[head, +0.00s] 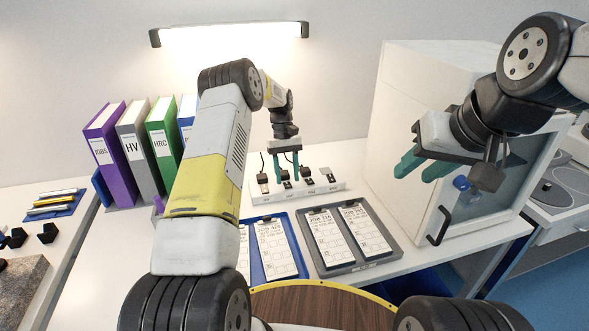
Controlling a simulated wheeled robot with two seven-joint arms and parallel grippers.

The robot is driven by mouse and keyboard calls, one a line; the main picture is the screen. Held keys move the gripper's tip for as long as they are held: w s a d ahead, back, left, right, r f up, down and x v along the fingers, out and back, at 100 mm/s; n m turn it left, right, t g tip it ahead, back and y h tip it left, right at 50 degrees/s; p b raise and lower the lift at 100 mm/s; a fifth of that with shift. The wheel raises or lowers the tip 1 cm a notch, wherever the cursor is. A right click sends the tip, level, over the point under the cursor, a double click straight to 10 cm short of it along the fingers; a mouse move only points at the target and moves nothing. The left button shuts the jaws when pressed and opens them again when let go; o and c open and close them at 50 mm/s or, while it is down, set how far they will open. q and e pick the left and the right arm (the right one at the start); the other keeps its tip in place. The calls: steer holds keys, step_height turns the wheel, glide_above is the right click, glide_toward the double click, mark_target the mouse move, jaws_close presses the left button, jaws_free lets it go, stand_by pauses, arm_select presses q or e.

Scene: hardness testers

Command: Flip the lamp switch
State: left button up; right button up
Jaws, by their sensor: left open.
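A long wall lamp (232,33) glows at the top of the head view. A white strip (326,187) with several tagged dark plugs or switches lies at the back of the white table; I cannot tell which one belongs to the lamp. My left gripper (287,178) points down over the left part of the strip, its teal fingers apart with nothing seen between them. Its fingertips are close to the strip; contact is unclear. They partly hide the switches there. My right gripper (416,172) is open and empty in front of the white cabinet, well right of the strip.
Purple, grey and green binders (162,141) stand at the left back. The white cabinet (407,113) with a glass door stands at right.

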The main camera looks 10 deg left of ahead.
arm_select(q)
steer(key=v, duration=0.6)
steer(key=shift+r, duration=0.1)
step_height(320, 180, up, 14)
steer(key=m+t, duration=0.2)
steer(key=t, duration=0.1)
glide_above(286, 183)
steer(key=s, duration=0.4)
steer(key=s+r+t, duration=0.2)
steer(key=s+r, duration=0.7)
steer(key=s+m+t, duration=0.3)
steer(key=s+t, duration=0.2)
steer(key=s, duration=1.7)
steer(key=shift+s+h, duration=0.3)
steer(key=shift+s, duration=0.1)
